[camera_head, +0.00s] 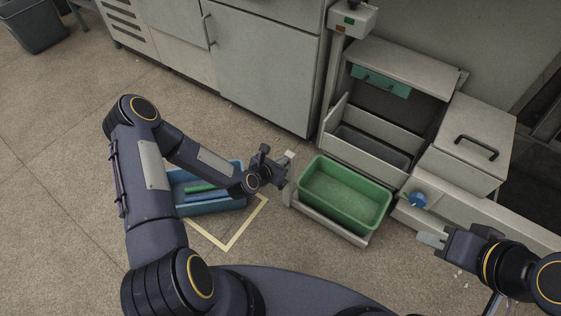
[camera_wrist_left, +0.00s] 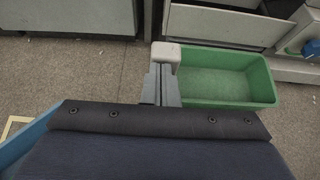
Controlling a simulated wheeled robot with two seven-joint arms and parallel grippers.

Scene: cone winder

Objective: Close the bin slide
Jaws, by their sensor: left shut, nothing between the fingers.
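The bin slide (camera_head: 331,227) is a pale tray low on the floor, standing out in front of the pale machine. A green bin (camera_head: 329,210) sits in it and looks empty; it also shows in the wrist view (camera_wrist_left: 222,104). A whitish block (camera_wrist_left: 165,53) is at the slide's left side. My left gripper (camera_head: 284,174) is shut and empty at that side, its fingertips close to the block; contact is unclear. My right gripper (camera_head: 432,239) hangs right of the bin, apart from it; its finger gap is unclear.
A blue crate (camera_head: 215,206) with green and blue items stands left, partly behind my left arm, near yellow floor tape (camera_head: 226,246). An open grey compartment (camera_head: 372,150) is behind the bin. A blue round part (camera_head: 418,200) and a lidded box (camera_head: 468,137) are at right.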

